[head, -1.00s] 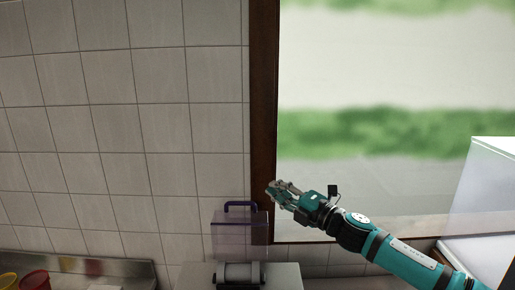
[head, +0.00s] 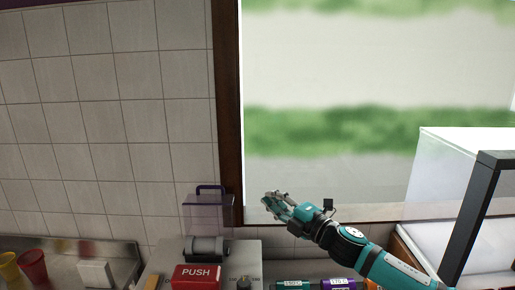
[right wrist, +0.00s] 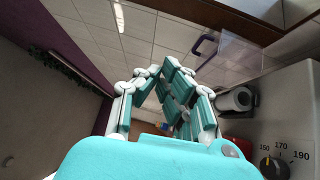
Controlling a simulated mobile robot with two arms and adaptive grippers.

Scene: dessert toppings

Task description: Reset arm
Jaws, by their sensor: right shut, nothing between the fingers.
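My right gripper (head: 276,203) is raised in the head view, in front of the window's lower left corner. It is shut and empty. In the right wrist view its fingers (right wrist: 160,82) are drawn together with nothing between them. My teal right arm reaches in from the lower right of the head view. My left gripper is in neither view.
A grey machine (head: 215,262) with a red PUSH plate (head: 198,277) stands below and left of the gripper. A purple-handled clear guard (head: 207,212) rises behind it. Red (head: 33,268) and yellow (head: 9,268) cups stand at lower left. A white case (head: 460,190) is at right.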

